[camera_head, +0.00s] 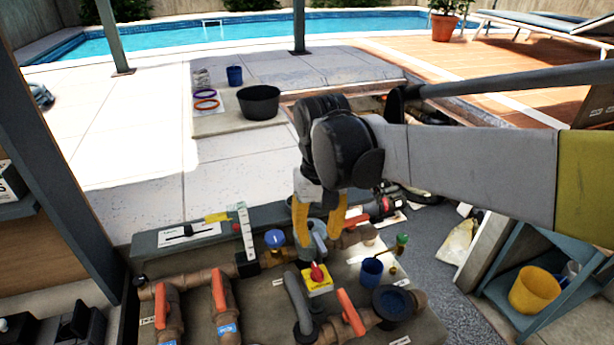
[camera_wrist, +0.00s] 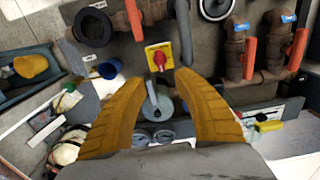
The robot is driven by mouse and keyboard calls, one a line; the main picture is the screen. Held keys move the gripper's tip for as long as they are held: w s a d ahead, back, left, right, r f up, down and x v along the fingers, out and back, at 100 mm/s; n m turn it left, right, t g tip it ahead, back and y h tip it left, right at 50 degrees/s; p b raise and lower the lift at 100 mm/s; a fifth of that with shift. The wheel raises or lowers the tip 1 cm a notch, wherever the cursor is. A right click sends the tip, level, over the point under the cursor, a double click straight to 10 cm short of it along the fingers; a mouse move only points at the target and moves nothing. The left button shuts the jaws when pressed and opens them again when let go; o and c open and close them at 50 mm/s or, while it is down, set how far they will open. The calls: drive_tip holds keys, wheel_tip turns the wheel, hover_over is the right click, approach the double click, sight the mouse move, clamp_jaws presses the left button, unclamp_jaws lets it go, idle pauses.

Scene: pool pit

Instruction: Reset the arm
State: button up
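My gripper (camera_head: 318,232) hangs above the pipe bench, with its two yellow fingers pointing down. In the wrist view my gripper (camera_wrist: 157,84) has its fingers spread wide apart, and nothing is clasped between them. A red knob on a yellow plate (camera_head: 319,284) lies below the fingertips in the head view. The red knob (camera_wrist: 159,59) shows just beyond the fingertips in the wrist view, apart from them. A grey lever-like part (camera_wrist: 153,92) shows in the gap between the fingers, lower down; I cannot tell its distance.
Pipes with orange handles (camera_head: 219,290) stand at left on the bench, and another orange handle (camera_head: 350,313) is near the knob. A blue cup (camera_head: 371,271) stands at right. A shelf with a yellow bucket (camera_head: 534,290) is further right. Open paving (camera_head: 130,150) lies behind left.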

drive_tip(key=s+d+f+m+t+b, duration=0.3)
drive_tip(key=s+d+f+t+b, duration=0.4)
drive_tip(key=s+d, duration=0.3)
drive_tip(key=d+b, duration=0.1)
drive_tip(key=d, duration=0.2)
drive_tip(key=shift+s+d+f, duration=0.15)
drive_tip(key=shift+s+f, duration=0.2)
drive_tip(key=shift+s, duration=0.05)
idle(1.1)
